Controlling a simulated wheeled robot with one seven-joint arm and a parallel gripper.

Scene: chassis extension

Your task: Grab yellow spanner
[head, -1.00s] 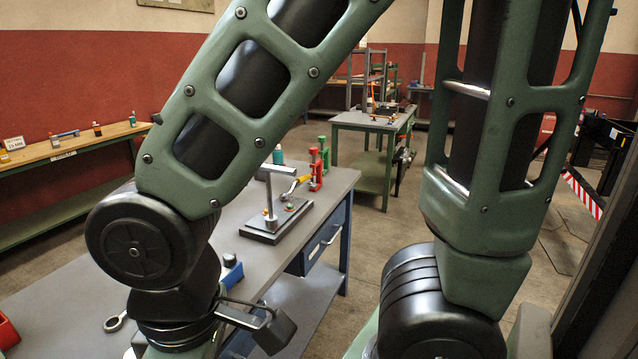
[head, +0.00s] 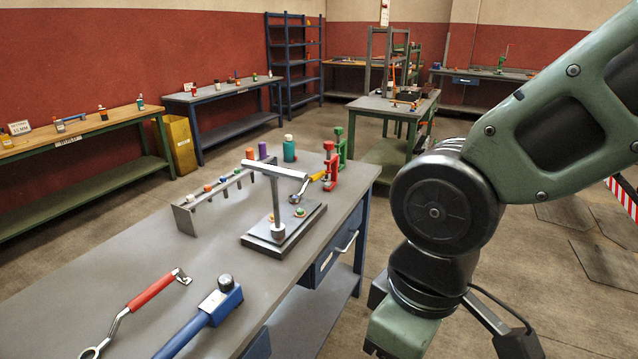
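The yellow spanner (head: 317,176) has a yellow handle and a silver open end. It is on the grey workbench (head: 150,250), at the far right side of a dark base plate with an upright post (head: 275,205). It leans at a slant by the red clamp (head: 331,168), its silver end low by the plate. Whether it touches the clamp or the plate is unclear. My arm hangs at the right, off the bench's right edge. My gripper's fingers lie below the picture and are not seen.
A red-handled spanner (head: 150,295) and a blue tool (head: 205,320) lie on the near bench. A rack of coloured-handled tools (head: 215,195) stands left of the post. A green clamp (head: 341,148) and a green bottle (head: 289,149) stand behind. Open floor lies right of the bench.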

